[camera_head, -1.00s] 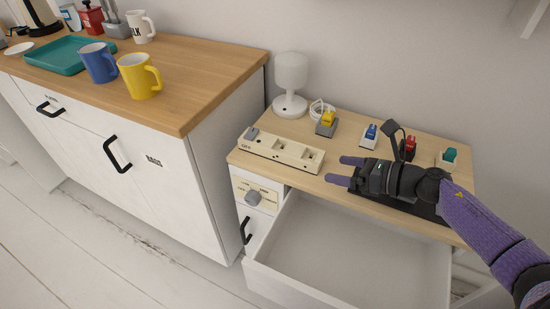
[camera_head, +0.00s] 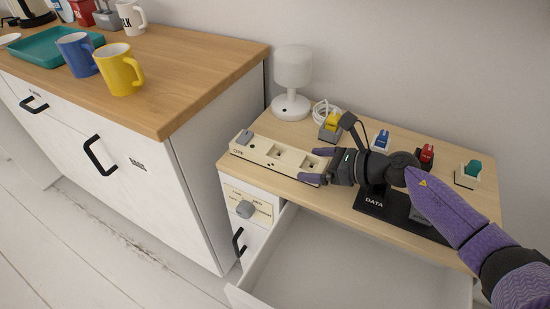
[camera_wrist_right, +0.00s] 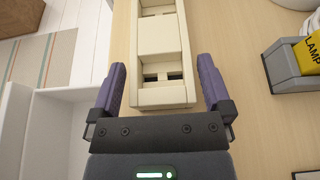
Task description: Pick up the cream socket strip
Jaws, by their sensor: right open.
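The cream socket strip (camera_head: 275,155) lies flat on the small wooden desk top (camera_head: 410,150), along its left part. It has a grey switch at its far left end and several sockets. My right gripper (camera_head: 318,166) is open at the strip's right end. In the right wrist view, the strip's near end (camera_wrist_right: 162,95) lies between the two purple fingers of the gripper (camera_wrist_right: 163,92), with a gap on each side. Whether the fingers are low enough to flank it is hard to tell. My left gripper is not in view.
A white lamp (camera_head: 292,75) stands behind the strip. A yellow plug in a grey holder (camera_head: 331,127), blue, red and teal plugs, and a black DATA base (camera_head: 375,203) share the desk. An open drawer (camera_head: 340,265) lies below. Left is a cabinet with mugs.

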